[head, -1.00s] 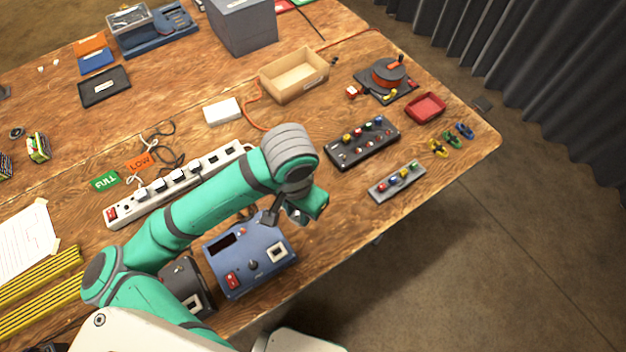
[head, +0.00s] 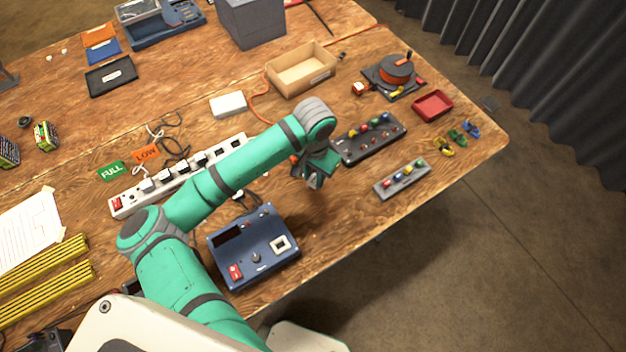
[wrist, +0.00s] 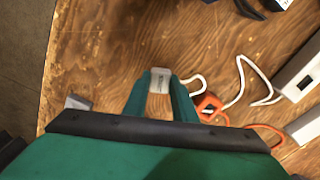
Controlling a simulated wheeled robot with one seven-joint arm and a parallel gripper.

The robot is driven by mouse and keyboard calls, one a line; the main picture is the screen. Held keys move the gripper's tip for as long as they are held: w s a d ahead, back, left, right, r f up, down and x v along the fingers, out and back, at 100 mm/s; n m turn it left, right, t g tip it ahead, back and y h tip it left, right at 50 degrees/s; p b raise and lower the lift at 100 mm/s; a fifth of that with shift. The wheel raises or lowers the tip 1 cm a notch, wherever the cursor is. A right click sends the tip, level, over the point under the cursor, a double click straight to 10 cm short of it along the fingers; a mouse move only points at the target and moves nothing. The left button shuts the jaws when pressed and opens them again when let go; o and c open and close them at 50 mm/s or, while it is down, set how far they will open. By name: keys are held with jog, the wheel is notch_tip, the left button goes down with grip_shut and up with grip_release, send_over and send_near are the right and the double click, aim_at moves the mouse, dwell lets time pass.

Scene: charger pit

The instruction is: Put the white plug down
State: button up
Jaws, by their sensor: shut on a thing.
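The white plug (wrist: 160,80) is between the fingertips of my gripper (wrist: 160,88) in the wrist view, with wood tabletop behind it. A white cord (wrist: 196,82) shows to the right of the plug. In the head view my gripper (head: 313,180) is over the table, between the blue device and the dark panel of coloured knobs. The plug cannot be made out there. How far the plug is above the wood is hard to tell.
The white power strip (head: 127,202), blue device (head: 232,246), dark knob panel (head: 350,154) and grey strip (head: 383,190) stand around. Bare wood (head: 340,215) is free toward the table's near edge.

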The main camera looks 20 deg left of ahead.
aim_at(314, 179)
jog(key=shift+a+f, duration=0.1)
jog(key=shift+f, duration=1.4)
jog(key=shift+f, duration=0.1)
jog(key=o, duration=1.1)
